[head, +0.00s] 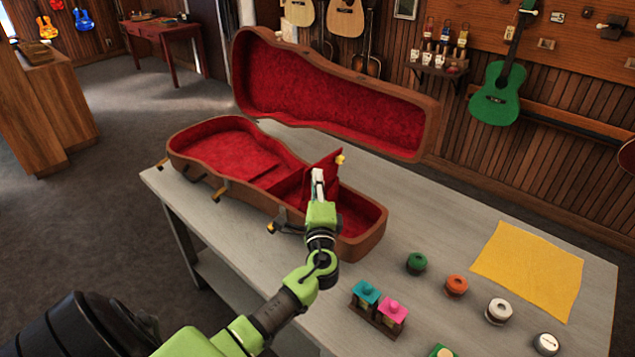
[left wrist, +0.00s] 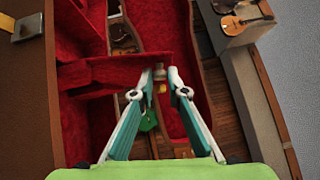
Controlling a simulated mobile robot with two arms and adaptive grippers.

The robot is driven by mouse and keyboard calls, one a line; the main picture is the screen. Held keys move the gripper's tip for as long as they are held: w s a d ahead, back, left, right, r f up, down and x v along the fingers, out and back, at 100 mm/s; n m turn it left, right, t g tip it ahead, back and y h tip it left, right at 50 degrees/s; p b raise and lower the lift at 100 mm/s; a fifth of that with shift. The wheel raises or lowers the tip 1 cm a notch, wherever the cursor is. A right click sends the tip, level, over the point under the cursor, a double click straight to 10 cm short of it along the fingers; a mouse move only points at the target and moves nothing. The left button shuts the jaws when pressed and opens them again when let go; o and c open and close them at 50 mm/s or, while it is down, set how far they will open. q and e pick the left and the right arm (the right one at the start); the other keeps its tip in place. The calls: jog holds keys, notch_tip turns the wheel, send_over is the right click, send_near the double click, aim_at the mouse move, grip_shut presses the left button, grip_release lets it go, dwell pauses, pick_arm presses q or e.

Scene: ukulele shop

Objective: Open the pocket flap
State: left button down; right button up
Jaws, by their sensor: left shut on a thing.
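The open ukulele case (head: 376,245) lies on the grey table, brown outside with red plush lining. In the left wrist view the flap (left wrist: 118,72) reaches the fingertips (left wrist: 161,75). The exact contact is partly hidden by the fingers. My right gripper is not in view.
The case lid (head: 425,130) stands open behind. Several round tins, including a green one (head: 417,263), a small rack with teal and pink items (head: 380,313) and a yellow cloth (head: 530,268) occupy the table's right side. Metal latches (head: 220,193) stick out along the case's front.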

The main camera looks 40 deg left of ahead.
aim_at(308, 173)
pick_arm(q)
jog(key=a+p, duration=0.1)
jog(key=a+r+n+g+p, duration=0.1)
jog(key=p, duration=0.1)
jog(key=shift+r+h, duration=0.2)
jog(key=shift+h, duration=0.2)
jog(key=shift+w+a+f+n+p, duration=0.1)
jog(key=shift+a+n+p, duration=0.5)
jog(key=shift+p, duration=0.2)
jog(key=shift+f, duration=0.1)
jog(key=c, duration=2)
grip_release()
jog(key=shift+d, duration=0.15)
jog(key=v, duration=1.2)
jog(key=shift+r, duration=0.35)
